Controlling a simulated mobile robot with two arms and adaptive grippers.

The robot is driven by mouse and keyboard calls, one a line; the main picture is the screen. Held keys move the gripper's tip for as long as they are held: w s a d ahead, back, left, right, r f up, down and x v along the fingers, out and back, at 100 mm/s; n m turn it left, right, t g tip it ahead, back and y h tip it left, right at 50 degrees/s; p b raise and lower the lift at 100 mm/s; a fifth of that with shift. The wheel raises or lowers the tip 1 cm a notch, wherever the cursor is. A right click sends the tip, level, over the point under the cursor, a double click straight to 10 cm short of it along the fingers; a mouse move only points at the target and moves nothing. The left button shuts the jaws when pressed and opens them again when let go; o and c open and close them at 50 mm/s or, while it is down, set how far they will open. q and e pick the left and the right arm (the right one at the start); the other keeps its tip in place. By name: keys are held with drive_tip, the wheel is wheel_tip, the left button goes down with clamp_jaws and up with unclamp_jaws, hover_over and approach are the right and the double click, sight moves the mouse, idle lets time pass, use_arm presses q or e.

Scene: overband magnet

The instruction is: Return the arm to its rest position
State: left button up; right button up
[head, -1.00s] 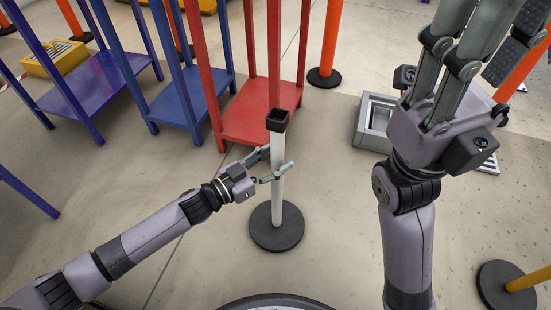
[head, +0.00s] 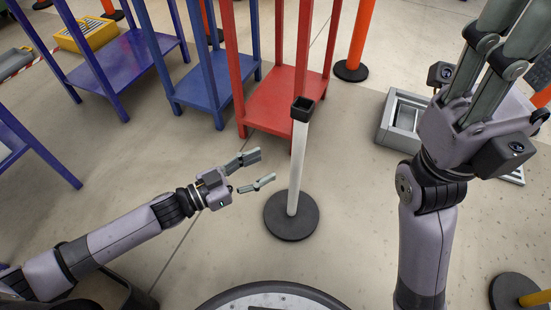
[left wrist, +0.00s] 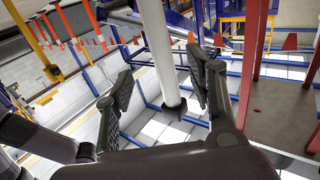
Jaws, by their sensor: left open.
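My left gripper (head: 266,167) is open and empty, left of a white post (head: 298,165) in the head view. A gap shows between its fingertips and the post. The post stands upright on a round black base (head: 291,216) and has a black square cap (head: 303,109). In the left wrist view, the white post (left wrist: 160,50) shows beyond and between the two open fingers (left wrist: 160,82). My right gripper (head: 510,45) is raised at the upper right of the head view. Its fingertips are cut off by the top edge.
A red stand (head: 280,100) is behind the post, with blue stands (head: 205,88) to its left. A grey box (head: 403,120) lies on the floor at right. An orange post (head: 358,45) stands at the back. A black base (head: 513,292) is at lower right. Floor left of the post is open.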

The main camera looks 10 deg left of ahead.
use_arm(q)
drive_tip(key=shift+s+a, duration=0.35)
drive_tip(key=shift+a, duration=0.15)
